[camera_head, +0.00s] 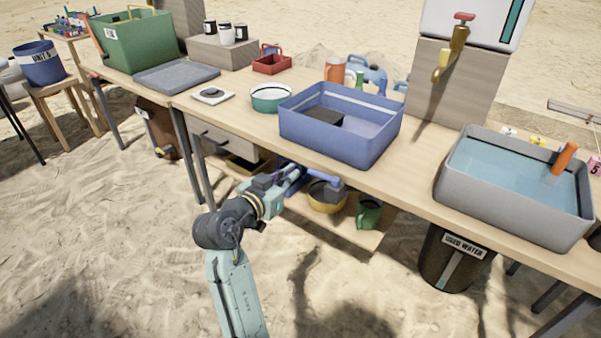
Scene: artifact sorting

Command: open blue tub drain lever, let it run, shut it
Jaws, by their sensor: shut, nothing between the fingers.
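The blue tub (372,148) stands on the wooden table, with a dark block inside it on the left. Below the table edge under the tub, a light blue bar with a knobbed end (336,183) sticks out to the right; it looks like the drain lever. My gripper (296,174) is at the end of my arm, at the left end of this bar. It is shut with nothing between its fingers. The fingertips are small and partly lost against the blue parts, so I cannot tell whether they touch the bar. The drain outlet is not clearly visible.
A yellow basin (326,199) and a green mug (369,214) sit on the shelf below. A grey water-filled tub (490,208) stands right, above a used-water bin (452,262). A teal bowl (270,98) and a drawer unit (222,143) are to the left. Open sand lies in front.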

